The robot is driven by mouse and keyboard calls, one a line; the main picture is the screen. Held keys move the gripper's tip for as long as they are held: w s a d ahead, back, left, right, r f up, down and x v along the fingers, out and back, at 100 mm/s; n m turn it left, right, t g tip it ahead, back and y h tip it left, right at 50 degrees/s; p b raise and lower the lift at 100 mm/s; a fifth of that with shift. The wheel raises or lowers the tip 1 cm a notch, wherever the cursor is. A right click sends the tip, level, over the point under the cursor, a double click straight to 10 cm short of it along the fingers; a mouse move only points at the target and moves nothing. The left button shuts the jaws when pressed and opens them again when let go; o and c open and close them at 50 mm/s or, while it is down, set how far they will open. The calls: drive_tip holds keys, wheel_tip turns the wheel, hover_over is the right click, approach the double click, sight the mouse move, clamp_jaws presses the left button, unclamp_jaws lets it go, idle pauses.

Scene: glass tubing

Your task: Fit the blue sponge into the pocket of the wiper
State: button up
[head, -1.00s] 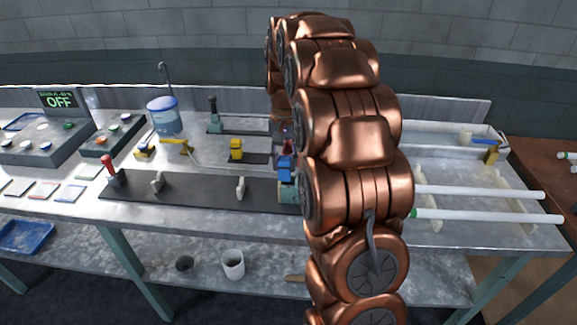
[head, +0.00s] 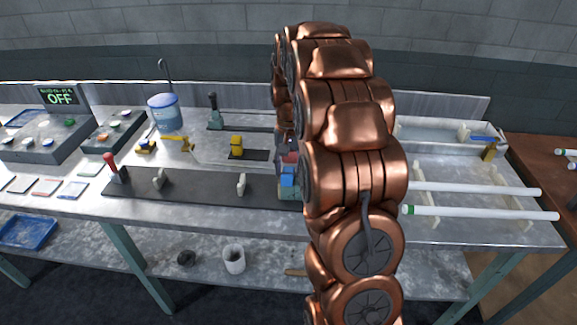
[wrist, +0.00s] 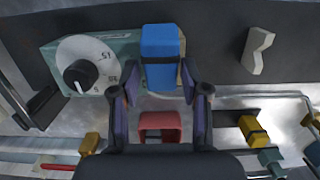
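The blue sponge (wrist: 160,45) is an upright-looking block between the fingertips of my gripper (wrist: 160,80) in the wrist view. Both fingertips appear to press its sides. In the head view the blue sponge (head: 287,178) shows just left of my arm, at the teal box at the right end of the dark rail. A red hollow piece (wrist: 160,127), open on one side, lies between the fingers nearer the palm; it may be the wiper's pocket, but I cannot tell. My arm hides much of this area in the head view.
A teal box (wrist: 92,50) with a white dial and black knob adjoins the sponge. The dark rail (head: 200,188) carries pale upright supports (head: 241,184). A yellow block (head: 236,146) stands behind it. White tubes (head: 480,213) lie to the right.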

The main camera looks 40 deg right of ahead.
drive_tip(key=shift+o, duration=0.7)
drive_tip(key=shift+r, duration=0.1)
drive_tip(key=shift+r, duration=0.1)
